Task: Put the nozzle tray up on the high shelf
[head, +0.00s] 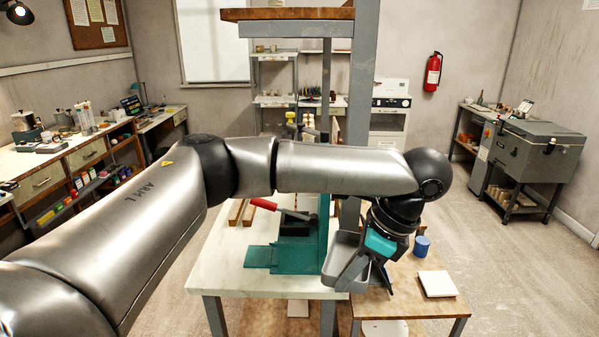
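The nozzle tray (342,252) is a small grey, open-topped tray. It hangs tilted in the air beside the green press column, above the right end of the white-topped table. My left gripper (377,272) points down at the tray's right side and appears shut on its wall; the far finger is partly hidden. I cannot see the tray's contents clearly. The high shelf (285,14) is a wooden board on a grey bracket and post at the top of the view, well above the tray. My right gripper is not in view.
A green press with a red lever (265,204) stands on the white-topped table (220,268). A lower wooden table (415,308) at right holds a blue cup (421,246) and a white tile (437,284). The grey post (361,70) rises behind my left forearm.

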